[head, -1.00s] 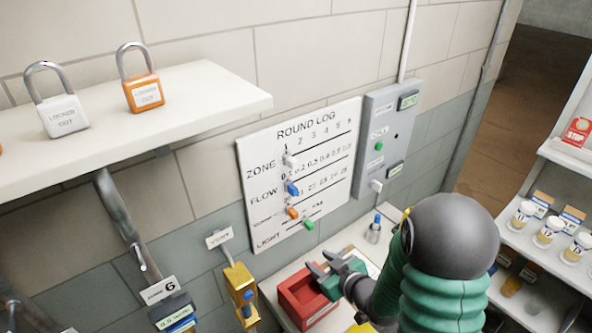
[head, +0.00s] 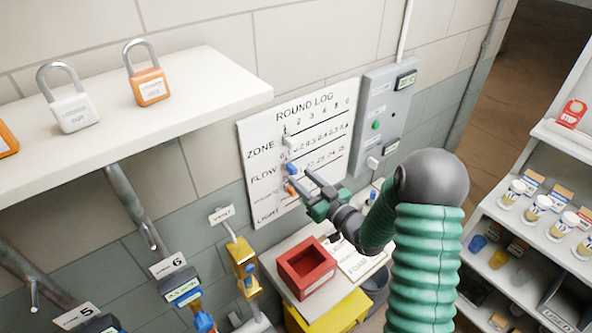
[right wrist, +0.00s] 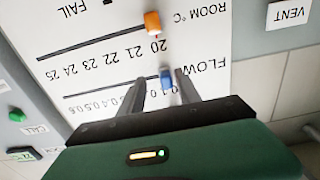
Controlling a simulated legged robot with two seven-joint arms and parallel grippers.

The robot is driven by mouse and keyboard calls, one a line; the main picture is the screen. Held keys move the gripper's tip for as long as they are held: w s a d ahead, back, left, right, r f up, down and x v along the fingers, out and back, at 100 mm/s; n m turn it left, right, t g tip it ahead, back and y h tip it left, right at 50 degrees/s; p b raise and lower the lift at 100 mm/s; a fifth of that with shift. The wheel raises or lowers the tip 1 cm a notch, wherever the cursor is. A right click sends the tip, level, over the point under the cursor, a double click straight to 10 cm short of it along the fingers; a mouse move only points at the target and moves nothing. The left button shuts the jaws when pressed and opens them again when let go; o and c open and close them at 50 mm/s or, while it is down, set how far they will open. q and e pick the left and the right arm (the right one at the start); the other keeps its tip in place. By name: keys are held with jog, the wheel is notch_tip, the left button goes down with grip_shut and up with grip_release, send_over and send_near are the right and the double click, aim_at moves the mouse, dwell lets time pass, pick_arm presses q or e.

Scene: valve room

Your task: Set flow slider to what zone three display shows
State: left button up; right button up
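The ROUND LOG board (head: 262,192) hangs on the wall with rows for zone, flow, room temperature and light. The blue flow slider (head: 291,169) sits near the low, left end of its scale. In the right wrist view, the blue slider (right wrist: 167,78) lies between the open fingers of my right gripper (right wrist: 160,80); I cannot tell whether they touch it. In the head view, my right gripper (head: 300,178) is at the board's lower half. My left gripper is out of view. No display marked zone three shows; displays under plates 6 (head: 183,290) and 5 (head: 98,326) do.
A white zone slider (head: 289,142) and an orange room slider (head: 291,189) are close to the flow slider. A grey panel (head: 385,112) is right of the board. A red bin (head: 306,268) stands below; a shelf with padlocks (head: 205,95) juts out upper left.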

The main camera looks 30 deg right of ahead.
aim_at(293, 175)
jog(key=w, duration=0.1)
jog(key=w+a, duration=0.1)
jog(key=w, duration=0.1)
jog(key=shift+w+a, duration=0.15)
jog(key=shift+w, duration=0.1)
jog(key=shift+s+d, duration=0.15)
jog(key=shift+d, duration=0.15)
grip_shut()
jog(key=shift+a, duration=0.15)
dwell(0.8)
